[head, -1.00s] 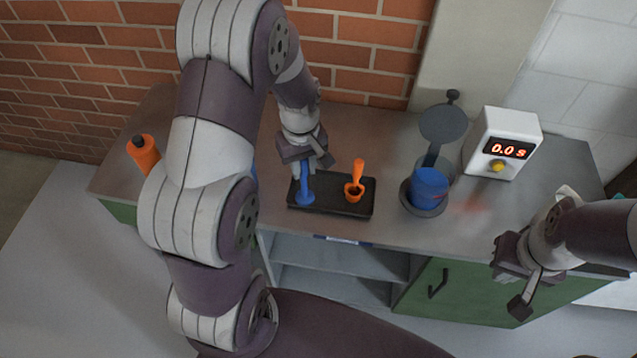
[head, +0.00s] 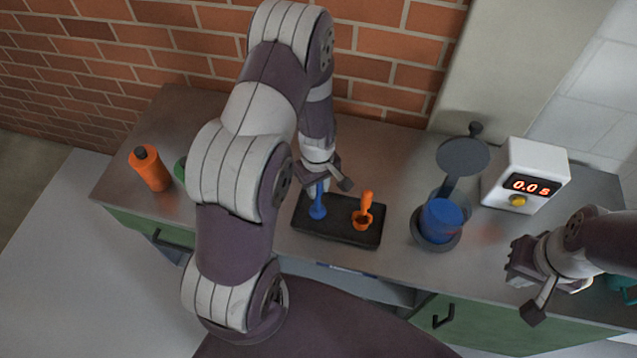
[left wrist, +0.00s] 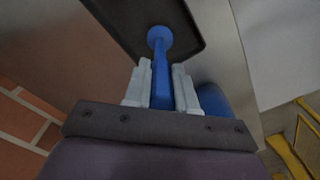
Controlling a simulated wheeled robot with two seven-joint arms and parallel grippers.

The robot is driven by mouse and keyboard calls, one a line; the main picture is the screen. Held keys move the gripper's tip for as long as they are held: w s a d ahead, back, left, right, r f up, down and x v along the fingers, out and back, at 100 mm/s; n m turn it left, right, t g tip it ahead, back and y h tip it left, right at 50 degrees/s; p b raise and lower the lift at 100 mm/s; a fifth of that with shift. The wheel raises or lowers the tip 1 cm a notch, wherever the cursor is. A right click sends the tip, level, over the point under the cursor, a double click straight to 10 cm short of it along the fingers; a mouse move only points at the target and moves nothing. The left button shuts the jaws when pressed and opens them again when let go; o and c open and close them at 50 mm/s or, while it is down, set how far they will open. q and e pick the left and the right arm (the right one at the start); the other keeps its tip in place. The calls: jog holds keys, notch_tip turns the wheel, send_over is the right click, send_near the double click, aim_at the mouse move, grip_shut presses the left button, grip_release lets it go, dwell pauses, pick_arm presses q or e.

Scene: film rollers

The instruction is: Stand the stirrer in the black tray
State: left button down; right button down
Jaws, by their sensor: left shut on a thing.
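The blue stirrer (head: 319,200) is roughly upright at the left part of the black tray (head: 338,237), its round foot down. Whether the foot touches the tray floor I cannot tell. My left gripper (head: 325,184) is shut on the stirrer's shaft from above; in the left wrist view both fingers (left wrist: 161,88) close around the shaft, and the round foot (left wrist: 159,35) lies over the tray (left wrist: 190,18). My right gripper (head: 524,287) is at the right front, empty, with its jaws apart.
An orange scoop (head: 364,212) stands in the tray's right part. A blue container (head: 440,220) sits in a dark holder to the right. A white timer (head: 527,177) reads 0.0 s. An orange bottle (head: 150,168) stands at the left.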

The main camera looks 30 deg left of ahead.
pick_arm(q)
jog(key=shift+f, duration=0.1)
jog(key=c, duration=0.9)
grip_release()
jog(key=shift+r, duration=0.65)
notch_tip(320, 180, up, 10)
jog(key=shift+r+b, duration=0.15)
jog(key=shift+b, duration=0.85)
jog(key=s+d+r+m, duration=0.1)
jog(key=s+d+m, duration=0.1)
jog(key=s+m, duration=0.1)
jog(key=s+d+r+m+t, duration=0.1)
jog(key=s+d+m, duration=0.1)
jog(key=m, duration=0.3)
jog(key=s+d+r+m, duration=0.2)
jog(key=s+m, duration=0.1)
jog(key=m, duration=0.1)
jog(key=shift+s+r, duration=0.1)
jog(key=shift+s, duration=0.3)
